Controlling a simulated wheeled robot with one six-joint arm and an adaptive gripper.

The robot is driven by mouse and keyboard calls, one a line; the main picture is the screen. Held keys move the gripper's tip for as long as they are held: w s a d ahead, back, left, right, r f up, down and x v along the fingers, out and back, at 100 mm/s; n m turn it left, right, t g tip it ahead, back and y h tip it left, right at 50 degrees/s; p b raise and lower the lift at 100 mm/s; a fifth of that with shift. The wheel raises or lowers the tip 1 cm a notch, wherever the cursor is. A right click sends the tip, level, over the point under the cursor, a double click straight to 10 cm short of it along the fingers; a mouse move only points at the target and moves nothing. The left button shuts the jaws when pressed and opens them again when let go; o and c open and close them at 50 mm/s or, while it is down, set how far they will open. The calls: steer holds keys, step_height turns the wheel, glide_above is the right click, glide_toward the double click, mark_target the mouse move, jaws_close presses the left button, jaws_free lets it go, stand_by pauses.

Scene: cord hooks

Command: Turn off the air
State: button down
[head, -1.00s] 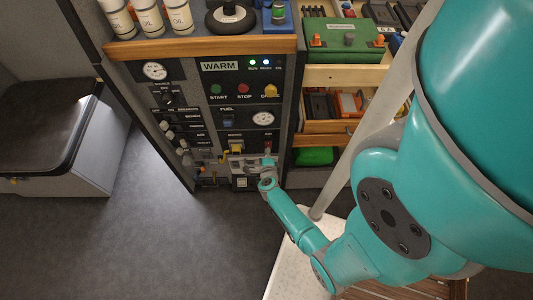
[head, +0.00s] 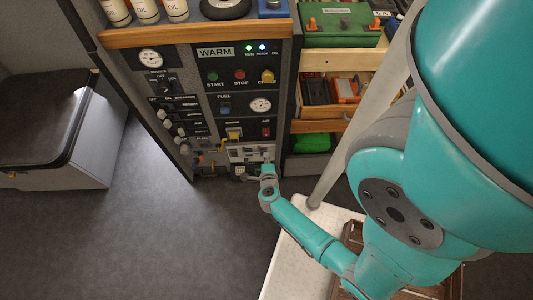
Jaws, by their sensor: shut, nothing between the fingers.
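A dark control panel (head: 190,110) stands upright at the centre. A small red switch (head: 266,132) sits at its lower right under a short label that seems to read AIR. Its lever position is too small to tell. My teal arm reaches in from the right. My gripper (head: 267,163) is small and far off, just below the red switch and in front of a light plate (head: 250,152). It is shut and empty. Whether it touches the panel cannot be told.
A yellow-handled part (head: 233,136) is left of the red switch. A white table (head: 285,265) is below. Grey floor at left is clear.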

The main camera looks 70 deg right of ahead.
stand_by(0.4)
steer(key=m, duration=0.6)
steer(key=m+y, duration=0.1)
steer(key=m, duration=0.5)
steer(key=m+y, duration=0.1)
steer(key=m, duration=0.5)
steer(key=shift+d+r+g, duration=0.25)
steer(key=shift+r+g, duration=0.15)
glide_toward(266, 132)
steer(key=shift+w+d+f, duration=0.35)
steer(key=shift+d+f, duration=0.4)
steer(key=shift+f, duration=0.3)
steer(key=shift+w+d+f, duration=0.35)
steer(key=shift+d+f, duration=0.45)
steer(key=shift+f, duration=0.3)
steer(key=shift+w+d+f, duration=0.35)
steer(key=shift+d+f, duration=0.4)
steer(key=shift+f, duration=0.3)
